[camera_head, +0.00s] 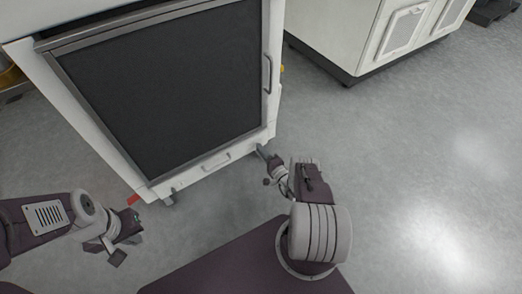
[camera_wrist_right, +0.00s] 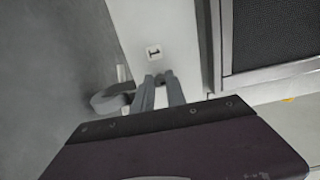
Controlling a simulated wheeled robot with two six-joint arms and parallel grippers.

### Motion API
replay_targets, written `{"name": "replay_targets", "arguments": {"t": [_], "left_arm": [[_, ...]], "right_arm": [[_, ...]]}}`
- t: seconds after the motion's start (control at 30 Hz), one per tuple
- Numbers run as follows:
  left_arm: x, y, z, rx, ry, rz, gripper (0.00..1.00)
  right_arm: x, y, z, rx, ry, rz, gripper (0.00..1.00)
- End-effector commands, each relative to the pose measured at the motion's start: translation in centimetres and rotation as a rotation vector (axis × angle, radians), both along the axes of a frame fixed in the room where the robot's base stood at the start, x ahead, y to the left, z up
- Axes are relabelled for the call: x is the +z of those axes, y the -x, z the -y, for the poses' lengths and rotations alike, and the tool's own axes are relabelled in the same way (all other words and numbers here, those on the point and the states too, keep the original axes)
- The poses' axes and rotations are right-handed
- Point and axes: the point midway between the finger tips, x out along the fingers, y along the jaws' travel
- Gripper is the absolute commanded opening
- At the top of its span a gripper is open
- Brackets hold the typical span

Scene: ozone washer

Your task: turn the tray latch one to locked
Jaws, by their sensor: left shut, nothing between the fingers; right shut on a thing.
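The washer (camera_head: 166,90) is a white cabinet with a dark front panel. My right gripper (camera_head: 266,155) is at its lower right corner. In the right wrist view my right gripper (camera_wrist_right: 160,88) is shut on a small grey part just beside a label marked 1 (camera_wrist_right: 154,52); this appears to be tray latch one, mostly hidden between the fingers. The latch's exact angle cannot be made out. My left gripper (camera_head: 124,236) is shut and empty, away from the cabinet's lower left corner.
A vertical handle (camera_head: 267,74) is on the door's right side and a low handle (camera_head: 216,160) is on the strip below. A grey caster (camera_wrist_right: 108,102) is close beside my right fingers. Another white cabinet (camera_head: 338,40) stands behind right. The floor (camera_head: 430,170) at right is clear.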

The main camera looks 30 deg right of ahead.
Motion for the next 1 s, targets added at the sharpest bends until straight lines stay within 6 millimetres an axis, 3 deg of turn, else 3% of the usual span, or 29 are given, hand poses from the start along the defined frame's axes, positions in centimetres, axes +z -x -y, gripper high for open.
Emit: {"name": "replay_targets", "arguments": {"t": [0.57,0.6,0.63,1.0], "left_arm": [[0.06,0.00,0.00,0.000,0.000,0.000,0.00],[0.06,0.00,0.00,0.000,0.000,0.000,0.00],[0.06,0.01,0.00,0.000,0.000,0.000,0.00],[0.55,0.00,0.00,0.000,0.000,0.000,0.00]], "right_arm": [[-0.07,0.03,0.03,-0.001,0.028,0.001,0.00],[-0.07,0.03,0.02,-0.001,0.028,0.000,0.28],[-0.07,0.02,0.02,-0.001,0.028,0.001,0.36],[0.14,0.55,0.08,-0.002,0.026,0.001,0.39]]}}
